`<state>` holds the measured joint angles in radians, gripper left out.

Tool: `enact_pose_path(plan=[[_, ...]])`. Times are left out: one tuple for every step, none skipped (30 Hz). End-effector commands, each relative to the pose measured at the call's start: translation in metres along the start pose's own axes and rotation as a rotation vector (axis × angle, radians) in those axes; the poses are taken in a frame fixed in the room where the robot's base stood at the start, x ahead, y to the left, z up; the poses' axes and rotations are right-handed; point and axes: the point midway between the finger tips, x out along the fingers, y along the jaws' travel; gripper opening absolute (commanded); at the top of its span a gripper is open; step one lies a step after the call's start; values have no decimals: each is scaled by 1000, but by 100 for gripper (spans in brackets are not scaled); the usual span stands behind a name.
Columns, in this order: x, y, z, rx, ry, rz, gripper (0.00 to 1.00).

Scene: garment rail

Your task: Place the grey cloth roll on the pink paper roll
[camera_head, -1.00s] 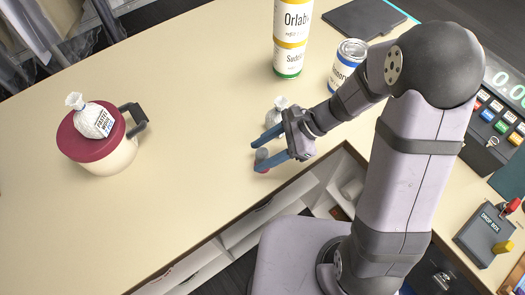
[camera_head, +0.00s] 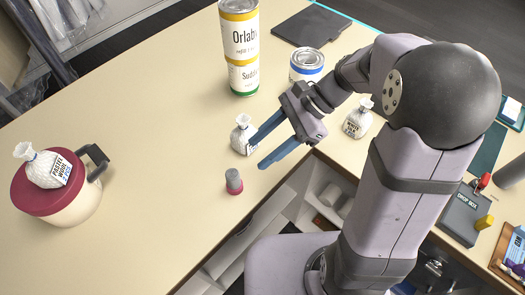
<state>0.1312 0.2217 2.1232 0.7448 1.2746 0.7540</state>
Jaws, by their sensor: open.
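The grey cloth roll (camera_head: 233,177) stands upright on the pink paper roll (camera_head: 236,190), near the front edge of the counter. The two look stacked and touching, with only a low pink band showing below the grey. My gripper (camera_head: 257,155) is open and empty, up and to the right of the stack. Its two blue fingers point down-left, apart from both rolls.
A small white bag (camera_head: 243,136) stands behind the fingers, and another (camera_head: 357,120) right of my gripper. A red-lidded pot (camera_head: 65,205) carries a labelled bag (camera_head: 45,168). The counter's left middle is clear.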

Motion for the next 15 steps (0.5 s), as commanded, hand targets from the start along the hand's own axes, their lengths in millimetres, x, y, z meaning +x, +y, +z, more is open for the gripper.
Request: enact_pose_path(plan=[[0, 0, 0, 0, 0, 0, 46], [0, 0, 0, 0, 0, 0, 46], [0, 0, 0, -3, 2, 1, 46], [0, 1, -1, -9, 7, 2, 46], [1, 3, -2, -20, 16, 5, 46], [2, 7, -5, -43, 36, 12, 46], [3, 11, -8, -69, 57, 19, 46], [4, 16, -13, -101, 83, 31, 46], [6, 24, -20, -159, 126, 49, 46], [6, 31, -27, -209, 164, 66, 46], [7, 38, -34, -268, 205, 86, 46], [7, 49, -45, -355, 264, 119, 46], [6, 56, -54, -428, 308, 146, 46], [5, 64, -62, -502, 353, 176, 46], [3, 72, -74, -601, 410, 216, 46]])
